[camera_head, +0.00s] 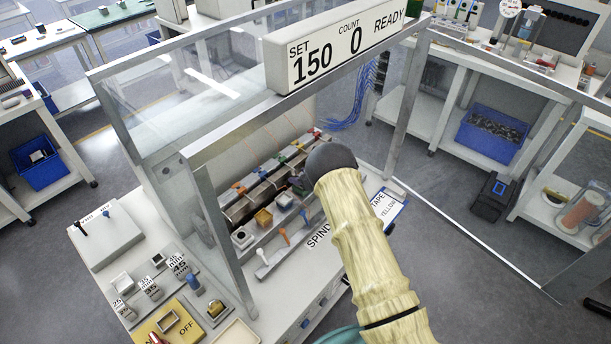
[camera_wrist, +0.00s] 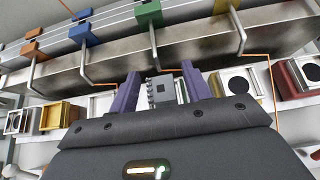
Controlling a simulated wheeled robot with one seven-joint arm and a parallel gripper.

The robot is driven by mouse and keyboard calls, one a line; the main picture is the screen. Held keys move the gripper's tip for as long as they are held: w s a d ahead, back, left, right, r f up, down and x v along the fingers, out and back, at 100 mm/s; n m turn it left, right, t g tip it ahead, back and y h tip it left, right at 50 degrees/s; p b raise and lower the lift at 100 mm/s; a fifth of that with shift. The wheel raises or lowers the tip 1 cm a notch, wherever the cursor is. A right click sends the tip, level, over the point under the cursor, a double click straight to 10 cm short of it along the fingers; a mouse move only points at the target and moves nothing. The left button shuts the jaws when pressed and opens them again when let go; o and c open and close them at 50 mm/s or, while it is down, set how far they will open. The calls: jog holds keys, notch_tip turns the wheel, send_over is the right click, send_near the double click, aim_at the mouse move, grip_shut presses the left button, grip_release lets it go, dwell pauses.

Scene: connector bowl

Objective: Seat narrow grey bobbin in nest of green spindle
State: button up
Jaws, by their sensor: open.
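In the wrist view, a small grey block-like piece (camera_wrist: 162,90), which looks like the narrow grey bobbin, is between the two purple fingers of my gripper (camera_wrist: 160,91). The fingers are open, with a gap visible on each side of it. A pale surface shows behind it; I cannot tell whether it sits in a nest. The green spindle (camera_wrist: 148,13) is just above it, on the rail, with its bent metal rod reaching down. In the head view the green spindle (camera_head: 281,157) is in the row, and my gripper (camera_head: 300,184) is partly hidden by my arm.
Blue (camera_wrist: 80,32), orange (camera_wrist: 32,48) and yellow (camera_wrist: 226,6) spindles flank the green one. A gold box (camera_wrist: 60,115) is left of my fingers; a black-faced box (camera_wrist: 237,79) and a red box (camera_wrist: 303,72) are right. Thin orange wires hang nearby. A metal frame post (camera_head: 407,110) stands close by my arm.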

jog(key=shift+d+r, duration=0.1)
jog(key=b+v, duration=0.3)
jog(key=v, duration=0.8)
jog(key=shift+s+d+r, duration=0.1)
jog(key=shift+s+d, duration=0.1)
jog(key=shift+s, duration=0.05)
jog(key=shift+r, duration=0.1)
jog(key=shift+d, duration=0.1)
